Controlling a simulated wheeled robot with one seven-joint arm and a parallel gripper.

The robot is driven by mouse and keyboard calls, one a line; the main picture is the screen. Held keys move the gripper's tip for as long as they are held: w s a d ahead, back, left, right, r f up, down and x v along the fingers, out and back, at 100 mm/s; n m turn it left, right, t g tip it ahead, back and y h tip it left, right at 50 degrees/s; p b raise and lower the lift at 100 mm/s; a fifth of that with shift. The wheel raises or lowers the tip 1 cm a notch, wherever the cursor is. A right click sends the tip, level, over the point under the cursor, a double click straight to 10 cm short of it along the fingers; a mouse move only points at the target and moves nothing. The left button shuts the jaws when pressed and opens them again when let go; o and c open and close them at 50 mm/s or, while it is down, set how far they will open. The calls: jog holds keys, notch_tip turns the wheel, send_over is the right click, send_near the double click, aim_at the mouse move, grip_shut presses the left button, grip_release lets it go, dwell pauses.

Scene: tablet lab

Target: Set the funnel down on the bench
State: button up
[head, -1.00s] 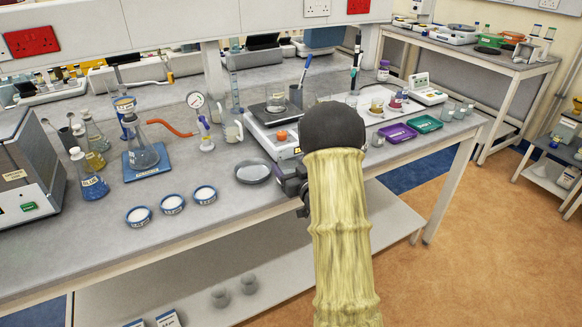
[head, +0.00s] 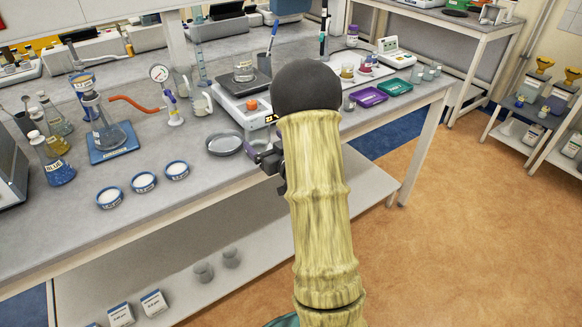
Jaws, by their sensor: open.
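My gripper (head: 268,160) shows only in part, as a dark piece at the bench's front edge beside the shallow metal dish. My pale arm and its dark round joint hide the rest of it. The jaws are open, and I see nothing held in them. The grey bench (head: 75,185) runs across the left and middle of the head view. The metal dish (head: 224,143) lies on it, just left of my gripper.
A balance (head: 235,105) with a glass beaker stands behind the dish. Three blue-rimmed dishes (head: 143,181) line the front edge. Flasks (head: 58,172) and a blue-based stand (head: 113,152) are at left. Purple (head: 369,97) and green trays (head: 395,87) lie at right. Bare bench shows around the dishes.

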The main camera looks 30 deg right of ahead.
jog(key=s+b, duration=0.6)
jog(key=s, duration=0.4)
jog(key=shift+s+f, duration=0.15)
jog(key=shift+s, duration=0.25)
jog(key=s+b, duration=0.1)
jog(key=b, duration=0.6)
jog(key=shift+s+d, duration=0.1)
jog(key=shift+s, duration=0.15)
jog(key=b, duration=0.2)
jog(key=shift+s+b, duration=0.35)
jog(key=shift+b, duration=0.05)
jog(key=shift+s+r, duration=0.15)
jog(key=shift+r, duration=0.15)
